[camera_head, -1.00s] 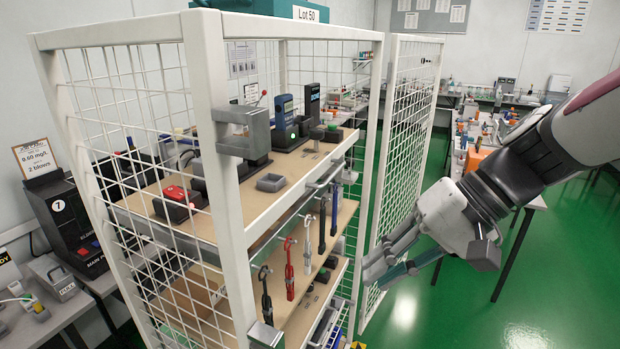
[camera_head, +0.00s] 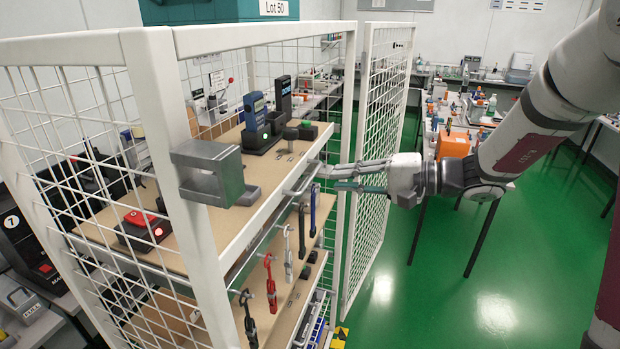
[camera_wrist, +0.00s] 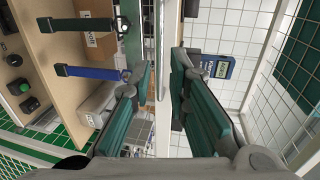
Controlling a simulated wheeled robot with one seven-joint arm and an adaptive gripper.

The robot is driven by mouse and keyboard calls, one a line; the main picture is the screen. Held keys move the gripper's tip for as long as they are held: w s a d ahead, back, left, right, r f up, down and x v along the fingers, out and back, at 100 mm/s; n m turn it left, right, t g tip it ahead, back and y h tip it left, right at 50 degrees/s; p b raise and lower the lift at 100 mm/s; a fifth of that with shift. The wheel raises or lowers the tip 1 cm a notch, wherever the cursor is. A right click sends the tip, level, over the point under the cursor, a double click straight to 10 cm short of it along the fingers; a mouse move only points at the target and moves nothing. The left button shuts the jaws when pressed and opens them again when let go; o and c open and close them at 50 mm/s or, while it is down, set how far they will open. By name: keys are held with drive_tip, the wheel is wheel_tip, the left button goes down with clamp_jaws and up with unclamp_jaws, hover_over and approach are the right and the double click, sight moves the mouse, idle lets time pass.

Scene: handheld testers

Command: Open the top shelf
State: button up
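The top shelf (camera_head: 98,232) is a tan board in a white wire-mesh cage and holds testers. A metal bar handle (camera_head: 303,180) runs along its front edge. My gripper (camera_head: 329,178) is at the shelf's front, with its fingertips by the right part of the handle. In the wrist view, the two green-padded fingers (camera_wrist: 164,72) are apart. A pale metal bar (camera_wrist: 161,35) shows in the gap between them and looks like the handle. I cannot tell whether either finger touches it.
The open mesh door (camera_head: 378,130) stands just behind and right of my gripper. A grey latch block (camera_head: 213,172) sits on the front post. Tools, including a red one (camera_head: 270,283), hang below the top shelf.

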sight(310, 178)
drive_tip(key=x, duration=0.7)
drive_tip(key=shift+w+a+p, duration=0.1)
drive_tip(key=shift+a+p, duration=0.3)
clamp_jaws()
